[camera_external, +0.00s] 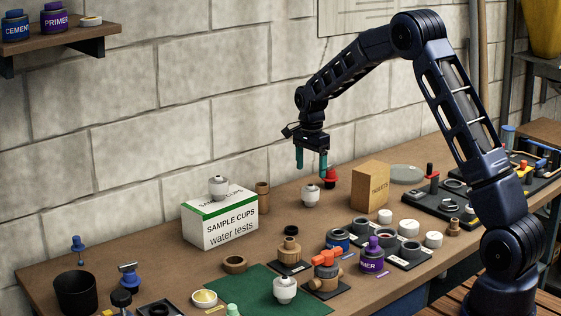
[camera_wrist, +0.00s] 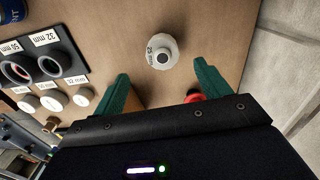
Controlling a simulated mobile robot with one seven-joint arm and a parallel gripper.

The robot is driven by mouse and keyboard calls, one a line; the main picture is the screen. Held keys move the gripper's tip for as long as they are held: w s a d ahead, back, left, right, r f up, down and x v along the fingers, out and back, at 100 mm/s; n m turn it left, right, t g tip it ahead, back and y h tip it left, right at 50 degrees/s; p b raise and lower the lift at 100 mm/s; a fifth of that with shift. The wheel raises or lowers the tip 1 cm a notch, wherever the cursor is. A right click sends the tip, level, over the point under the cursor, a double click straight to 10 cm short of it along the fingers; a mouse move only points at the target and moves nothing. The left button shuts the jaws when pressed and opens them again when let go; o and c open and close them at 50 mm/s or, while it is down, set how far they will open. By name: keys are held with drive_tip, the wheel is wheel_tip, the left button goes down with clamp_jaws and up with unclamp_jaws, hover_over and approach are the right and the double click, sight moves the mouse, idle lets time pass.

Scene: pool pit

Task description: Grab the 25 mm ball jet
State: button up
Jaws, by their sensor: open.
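The 25 mm ball jet (camera_wrist: 162,52) is a white round fitting with a dark hole, and its label reads 25 mm in the wrist view. In the external view it appears to be the white ball jet (camera_external: 310,196) standing on the bench below my gripper (camera_external: 311,168). My gripper is open and empty, its green fingers pointing down above the jet and apart from it. In the wrist view the jet lies between and slightly beyond the fingertips (camera_wrist: 161,76). Similar white jets stand on the sample cups box (camera_external: 219,187) and the green mat (camera_external: 285,290); their sizes are unreadable.
The sample cups carton (camera_external: 220,226) and a brown fitting (camera_external: 262,197) are at left. A tray of labelled fittings (camera_wrist: 40,62) lies at right in the external view.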

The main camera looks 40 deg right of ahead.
sight(310, 188)
wheel_tip(310, 188, down, 5)
drive_tip(key=shift+r, duration=0.1)
drive_tip(key=shift+w+d+f, duration=0.1)
drive_tip(key=shift+w+f, duration=0.05)
drive_tip(key=shift+f, duration=2.5)
drive_tip(key=shift+c, duration=0.5)
drive_tip(key=c, duration=1)
